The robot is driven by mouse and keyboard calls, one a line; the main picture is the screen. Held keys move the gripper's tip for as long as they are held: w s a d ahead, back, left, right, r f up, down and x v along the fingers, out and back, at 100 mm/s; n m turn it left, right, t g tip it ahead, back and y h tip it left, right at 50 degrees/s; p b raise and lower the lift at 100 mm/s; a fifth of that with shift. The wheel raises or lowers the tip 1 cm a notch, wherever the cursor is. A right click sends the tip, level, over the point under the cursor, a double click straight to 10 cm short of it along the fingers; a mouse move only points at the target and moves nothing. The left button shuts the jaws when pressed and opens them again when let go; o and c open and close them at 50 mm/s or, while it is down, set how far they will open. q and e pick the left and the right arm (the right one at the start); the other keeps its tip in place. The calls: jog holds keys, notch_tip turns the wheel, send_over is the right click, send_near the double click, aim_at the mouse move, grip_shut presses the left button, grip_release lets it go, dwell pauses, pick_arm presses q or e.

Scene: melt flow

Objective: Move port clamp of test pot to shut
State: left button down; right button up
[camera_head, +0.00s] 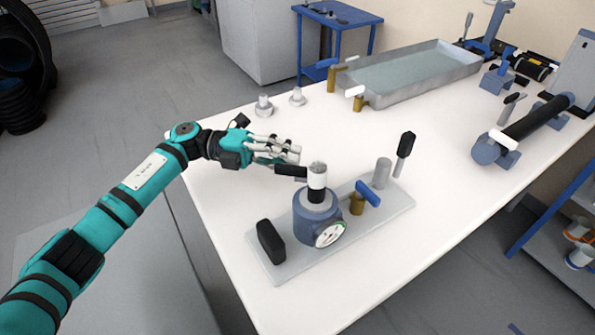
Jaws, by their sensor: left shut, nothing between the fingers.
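The test pot appears to be the squat blue-grey pot (312,219) with a round dial gauge (329,234) on its front, standing on a pale grey base plate (384,222). A white and black neck (317,182) with a grey top rises from it. A short black bar handle (290,171) sticks out to the left at the neck. I cannot tell for certain whether this is the port clamp. My left gripper (294,155) is shut and empty, just above and behind the black handle; I cannot tell whether it touches it. My right gripper is out of view.
A blue-handled brass valve (367,193), a grey cylinder (382,173) and an upright black-handled tool (404,146) stand right of the pot. A black upright block (270,242) is at left. A water tray (415,76) lies behind. The white table's front right is clear.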

pick_arm(q)
jog(key=shift+w+d, duration=0.3)
jog(key=shift+w+d+b, duration=0.25)
jog(key=shift+d+b, duration=0.25)
jog(key=shift+d, duration=0.1)
jog(key=shift+d, duration=0.7)
